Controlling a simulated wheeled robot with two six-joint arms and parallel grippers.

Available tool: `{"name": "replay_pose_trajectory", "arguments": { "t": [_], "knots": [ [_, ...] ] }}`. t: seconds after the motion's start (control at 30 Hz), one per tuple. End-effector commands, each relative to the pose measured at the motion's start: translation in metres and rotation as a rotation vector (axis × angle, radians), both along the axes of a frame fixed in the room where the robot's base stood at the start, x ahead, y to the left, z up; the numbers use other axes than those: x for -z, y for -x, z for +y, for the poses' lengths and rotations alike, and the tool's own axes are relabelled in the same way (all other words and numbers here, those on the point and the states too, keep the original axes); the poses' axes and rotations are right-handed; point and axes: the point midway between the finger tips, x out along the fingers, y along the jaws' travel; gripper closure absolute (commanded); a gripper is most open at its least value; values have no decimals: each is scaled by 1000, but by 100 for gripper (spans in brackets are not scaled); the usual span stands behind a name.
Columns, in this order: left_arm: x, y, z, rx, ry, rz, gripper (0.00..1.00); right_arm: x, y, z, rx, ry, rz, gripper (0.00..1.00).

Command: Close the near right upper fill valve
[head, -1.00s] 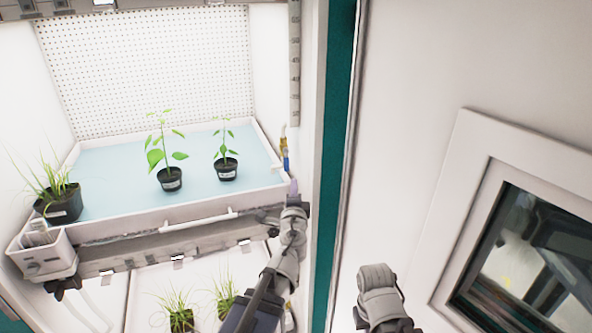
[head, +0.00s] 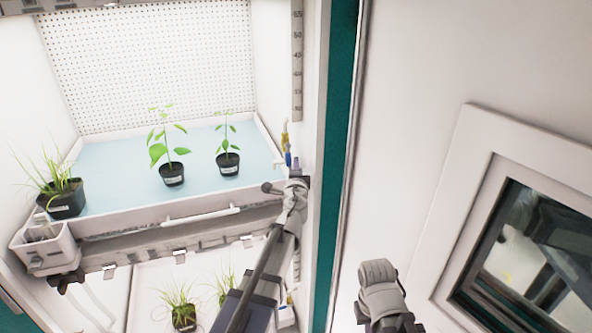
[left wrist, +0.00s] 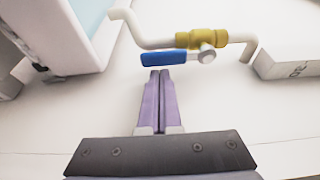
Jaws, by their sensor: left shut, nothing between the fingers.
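The upper fill valve at the right side of the chamber has a brass body (left wrist: 203,40) on a white pipe and a blue lever (left wrist: 165,58). In the left wrist view the lever lies roughly along the pipe's line. In the head view the lever (head: 288,158) shows small beside the tray's right end. My left gripper (left wrist: 160,74) is shut and empty, its purple fingertips just at the lever's edge; I cannot tell if they touch. In the head view the gripper (head: 296,168) partly covers the valve area. My right arm shows at lower right, but its fingers do not.
The upper tray (head: 160,220) holds two leafy potted plants (head: 172,174) and a grassy pot (head: 66,198). More grassy pots (head: 183,316) stand below. The teal door frame (head: 338,130) and a door with a window (head: 530,250) are close on the right.

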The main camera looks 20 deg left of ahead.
Motion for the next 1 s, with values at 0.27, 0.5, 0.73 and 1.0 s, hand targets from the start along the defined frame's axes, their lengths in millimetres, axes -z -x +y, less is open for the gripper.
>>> {"name": "replay_pose_trajectory", "arguments": {
  "t": [0.27,0.5,0.73,1.0],
  "knots": [
    [0,1,0,0,-1,0,100,0,0,0,0,0,0,100],
    [0,2,2,0,-36,25,100,-4,0,0,1,0,0,100],
    [0,3,4,0,-64,44,100,-6,0,0,1,0,0,100],
    [1,5,6,-1,-103,72,100,-9,0,0,2,0,0,100]
  ]
}}
